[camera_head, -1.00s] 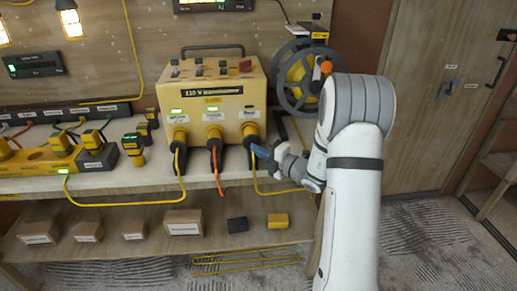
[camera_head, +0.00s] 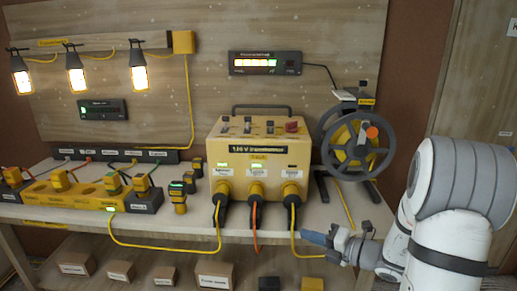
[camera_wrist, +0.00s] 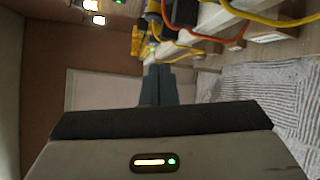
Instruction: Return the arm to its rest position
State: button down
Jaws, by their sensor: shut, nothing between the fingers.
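My gripper (camera_head: 318,238) is at the front edge of the bench, below and to the right of the yellow transformer (camera_head: 262,160). Its fingers are together with nothing between them. In the wrist view its dark fingers (camera_wrist: 158,85) point away from the camera, past the bench edge. The fingertips are apart from the plugs in the head view. My white arm comes in from the right side of the head view.
Three plugs with cables hang from the transformer front; a yellow cable (camera_head: 150,247) loops over the bench edge. A cable reel (camera_head: 357,146) stands at the right. Boxes (camera_head: 214,274) sit on the lower shelf. Striped floor (camera_wrist: 265,95) shows in the wrist view.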

jog(key=s+a+r+n+g+h+p, duration=0.1)
jog(key=s+a+r+n+g+h, duration=0.1)
jog(key=s+a+n+g, duration=0.6)
jog(key=s+a+r+n+g+h+p, duration=0.1)
jog(key=s+a+r+n+g, duration=0.1)
jog(key=s+n, duration=0.65)
jog(key=s+d+r+n+t+h+p, duration=0.1)
jog(key=n+h, duration=0.4)
jog(key=n, duration=0.7)
jog(key=s+d+r+n+t+h+p, duration=0.1)
jog(key=s+d+r+n+h, duration=0.2)
jog(key=n, duration=0.8)
jog(key=s+d+h, duration=0.1)
jog(key=d+h, duration=0.1)
jog(key=d, duration=0.1)
jog(key=shift+s+d+n, duration=0.2)
jog(key=shift+s+n, duration=0.05)
jog(key=shift+n, duration=0.1)
